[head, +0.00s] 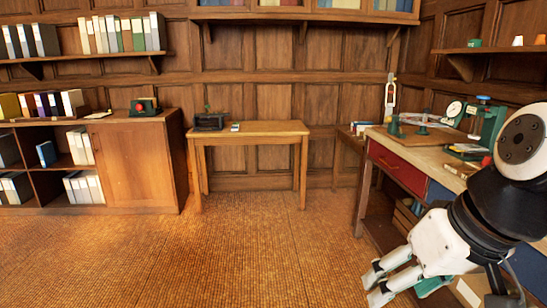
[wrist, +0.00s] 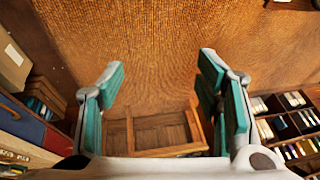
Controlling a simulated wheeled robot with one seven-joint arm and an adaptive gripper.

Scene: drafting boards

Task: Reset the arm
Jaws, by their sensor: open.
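My gripper (head: 377,286) hangs at the lower right of the head view, pointing down and to the left. In the wrist view my gripper (wrist: 162,85) shows its two teal-padded fingers spread wide apart. Nothing is held between them. My arm is folded at the right edge of the head view, in front of the workbench (head: 374,178). The floor (head: 260,255) lies beyond the fingers.
The workbench with a red drawer (head: 397,167) stands close by my arm at the right. A small wooden table (head: 250,129) stands by the back wall. A wooden cabinet (head: 136,165) with binder shelves is at the left. The middle floor is clear.

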